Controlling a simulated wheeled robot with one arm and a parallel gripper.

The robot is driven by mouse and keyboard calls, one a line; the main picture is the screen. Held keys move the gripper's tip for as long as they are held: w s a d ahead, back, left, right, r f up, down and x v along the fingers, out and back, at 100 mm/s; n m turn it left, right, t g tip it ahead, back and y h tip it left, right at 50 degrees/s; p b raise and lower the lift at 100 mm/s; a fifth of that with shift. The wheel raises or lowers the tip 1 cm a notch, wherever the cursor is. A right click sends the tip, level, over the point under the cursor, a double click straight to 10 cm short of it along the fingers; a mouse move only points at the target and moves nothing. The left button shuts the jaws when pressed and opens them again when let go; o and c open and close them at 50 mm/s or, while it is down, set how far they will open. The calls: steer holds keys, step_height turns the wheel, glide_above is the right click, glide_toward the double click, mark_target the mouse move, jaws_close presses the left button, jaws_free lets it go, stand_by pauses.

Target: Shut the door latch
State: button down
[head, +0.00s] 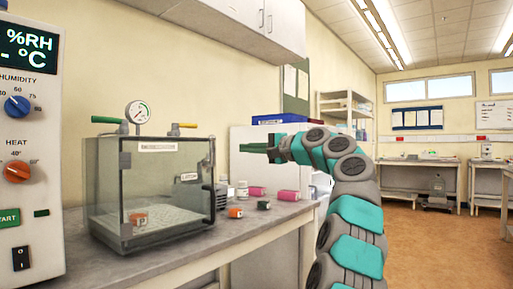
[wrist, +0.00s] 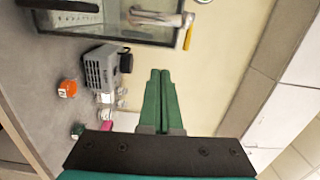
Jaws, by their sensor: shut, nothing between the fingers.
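A clear glass chamber (head: 150,190) with a dark frame stands on the bench at left in the head view. An orange-capped jar (head: 138,219) shows through the glass. My gripper (head: 243,148) is raised to the right of the chamber, apart from it, pointing left. In the wrist view its green fingers (wrist: 160,75) are together and empty, with the chamber edge (wrist: 100,38) at the top.
A gauge (head: 138,112), a green handle (head: 105,120) and a yellow handle (head: 188,125) are on the chamber top. A grey pump (wrist: 100,68), an orange jar (wrist: 67,88) and several small jars lie beside it. A control panel (head: 28,140) stands at far left.

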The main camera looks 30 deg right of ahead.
steer(key=w+a+b, duration=0.1)
steer(key=w+a, duration=0.2)
steer(key=a, duration=0.2)
steer(key=shift+w+a+b, duration=0.2)
steer(key=shift+a+b, duration=0.1)
stand_by(0.7)
